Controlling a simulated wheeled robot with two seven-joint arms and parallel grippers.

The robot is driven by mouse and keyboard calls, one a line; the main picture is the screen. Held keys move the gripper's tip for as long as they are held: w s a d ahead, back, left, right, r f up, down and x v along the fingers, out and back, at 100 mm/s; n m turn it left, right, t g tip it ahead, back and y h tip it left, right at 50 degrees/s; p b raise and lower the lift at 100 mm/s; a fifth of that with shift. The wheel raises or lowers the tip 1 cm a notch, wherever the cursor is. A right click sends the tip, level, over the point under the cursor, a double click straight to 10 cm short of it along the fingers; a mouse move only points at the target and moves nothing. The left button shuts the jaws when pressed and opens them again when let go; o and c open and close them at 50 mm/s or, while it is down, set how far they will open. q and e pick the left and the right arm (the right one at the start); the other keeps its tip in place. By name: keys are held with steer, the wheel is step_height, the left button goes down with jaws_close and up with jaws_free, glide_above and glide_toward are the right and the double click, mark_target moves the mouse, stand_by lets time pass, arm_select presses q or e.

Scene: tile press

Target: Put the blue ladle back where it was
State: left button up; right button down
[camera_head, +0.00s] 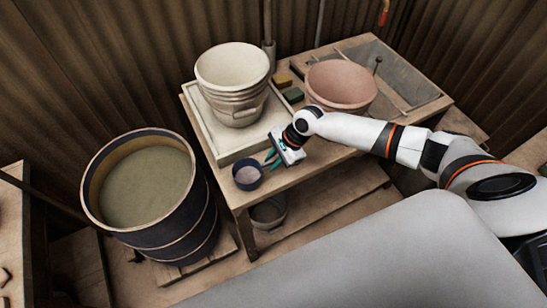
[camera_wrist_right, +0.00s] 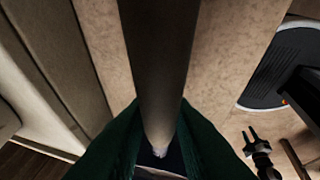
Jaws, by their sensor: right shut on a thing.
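The blue ladle shows in the head view as a small dark blue round cup (camera_head: 247,175) at the front left corner of the wooden bench (camera_head: 240,198). Its inside looks pale. I cannot tell whether the cup touches the bench or hangs just above it. My right gripper (camera_head: 271,157) is just right of the cup, with teal fingers shut on the ladle. In the right wrist view a dark bar, which looks like the ladle's handle (camera_wrist_right: 158,60), runs down between the green fingers (camera_wrist_right: 152,150). My left gripper is not in the head view.
A white bucket (camera_head: 232,72) stands in a pale tray (camera_head: 205,125) behind the gripper. A pink tub (camera_head: 341,86) and small blocks (camera_head: 292,95) sit farther right. A large barrel of murky liquid (camera_head: 148,188) stands left of the bench. Another bucket (camera_head: 268,213) is underneath.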

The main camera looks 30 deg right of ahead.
steer(key=c, duration=1.3)
jaws_free()
steer(key=shift+f, duration=0.1)
steer(key=v, duration=1.2)
steer(key=shift+b, duration=0.35)
